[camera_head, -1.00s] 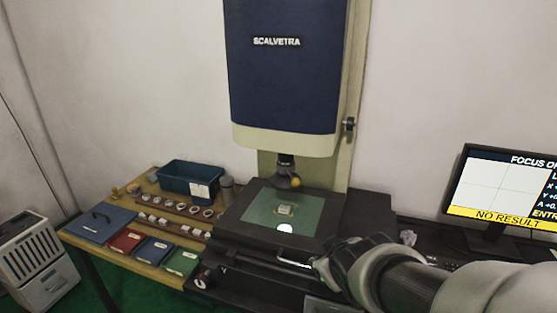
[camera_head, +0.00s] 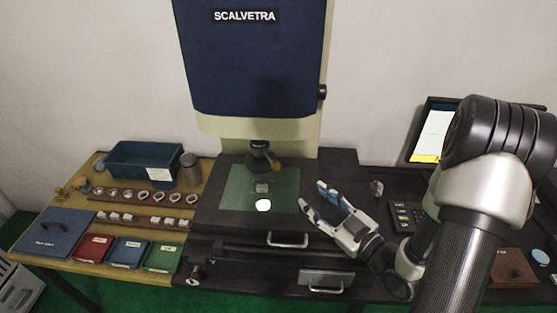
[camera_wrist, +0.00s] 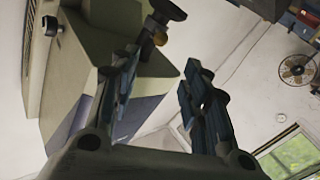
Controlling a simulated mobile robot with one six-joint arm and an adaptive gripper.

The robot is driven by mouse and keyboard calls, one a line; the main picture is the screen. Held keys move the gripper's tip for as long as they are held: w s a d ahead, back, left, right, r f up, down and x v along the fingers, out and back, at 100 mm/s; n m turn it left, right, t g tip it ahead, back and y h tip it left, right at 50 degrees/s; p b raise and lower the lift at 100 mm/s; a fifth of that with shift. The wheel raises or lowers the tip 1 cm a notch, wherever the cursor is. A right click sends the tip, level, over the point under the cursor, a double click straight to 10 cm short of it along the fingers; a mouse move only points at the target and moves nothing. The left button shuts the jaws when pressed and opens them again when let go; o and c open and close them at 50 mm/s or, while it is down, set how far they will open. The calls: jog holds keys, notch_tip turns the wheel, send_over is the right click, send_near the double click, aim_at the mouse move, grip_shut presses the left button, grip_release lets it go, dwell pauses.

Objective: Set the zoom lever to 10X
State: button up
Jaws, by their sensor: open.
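The microscope's dark zoom lens (camera_head: 259,153) hangs below the blue and cream SCALVETRA head (camera_head: 258,65). The zoom markings cannot be read.
The green stage plate (camera_head: 235,190) carries a small part (camera_head: 262,188) and a bright light spot. Rings, blocks, coloured boxes and a blue bin (camera_head: 140,160) lie on the wooden table at left. A monitor (camera_head: 432,135) and keypad (camera_head: 405,215) stand at right.

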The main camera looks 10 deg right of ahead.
aim_at(279, 169)
jog(key=x, duration=1.6)
jog(key=shift+w+a, duration=0.25)
grip_shut()
